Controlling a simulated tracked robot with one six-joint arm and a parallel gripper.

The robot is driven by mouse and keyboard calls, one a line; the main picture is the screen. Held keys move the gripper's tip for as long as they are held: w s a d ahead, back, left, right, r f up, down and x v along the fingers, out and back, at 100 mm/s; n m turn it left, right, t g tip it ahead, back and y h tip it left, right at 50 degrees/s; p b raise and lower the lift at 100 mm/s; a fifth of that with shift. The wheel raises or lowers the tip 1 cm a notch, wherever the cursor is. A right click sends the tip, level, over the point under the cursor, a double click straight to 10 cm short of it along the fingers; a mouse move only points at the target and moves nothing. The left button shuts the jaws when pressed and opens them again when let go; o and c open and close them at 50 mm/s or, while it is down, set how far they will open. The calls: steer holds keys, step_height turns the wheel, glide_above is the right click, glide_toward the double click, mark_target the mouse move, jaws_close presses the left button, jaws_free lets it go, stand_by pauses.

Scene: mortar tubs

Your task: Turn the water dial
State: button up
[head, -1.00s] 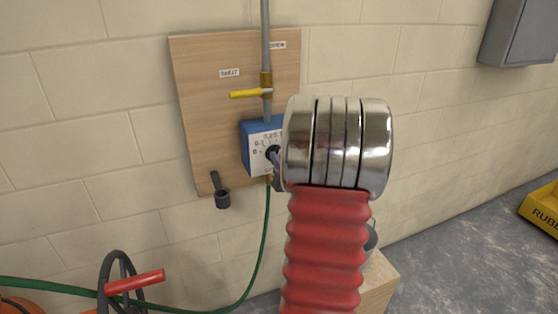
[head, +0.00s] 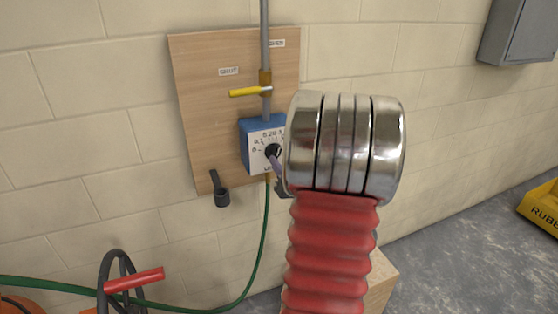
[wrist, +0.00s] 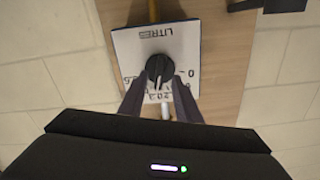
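The water dial is a black knob (head: 272,151) on the white front of a blue box (head: 258,131) on a wooden board. In the wrist view the knob (wrist: 159,68) is seen close up on its white face (wrist: 130,42), which is upside down with "LITRES" and numbers. A pale pointer mark on the knob points toward the bottom of that picture. My gripper (wrist: 159,84) is open, its two dark fingers on either side of the knob's lower part in that view; I cannot tell if they touch it. In the head view my arm hides most of the gripper.
A dark holder (head: 221,194) is on the board's lower left. A green hose (head: 262,240) hangs below the box. A grey cabinet (head: 519,38) is at upper right.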

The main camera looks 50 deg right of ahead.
steer(key=v, duration=1)
steer(key=shift+s, duration=0.2)
steer(key=shift+a+f, duration=0.15)
steer(key=w+a+r+n+g+y, duration=0.1)
steer(key=w+a+n+g+y, duration=0.15)
steer(key=w+a, duration=0.45)
steer(key=w+a+r+n+g+y, duration=0.1)
steer(key=w+a+r+n+g, duration=0.15)
steer(key=a, duration=0.75)
steer(key=s+a+n+g+y, duration=0.2)
steer(key=s+a, duration=0.3)
steer(key=a, duration=0.7)
steer(key=s+a+n+g+y, duration=0.2)
steer(key=s+a, duration=0.4)
steer(key=a, duration=0.7)
steer(key=shift+f+g+y, duration=0.4)
steer(key=shift+f+y, duration=0.1)
steer(key=shift+y, duration=0.35)
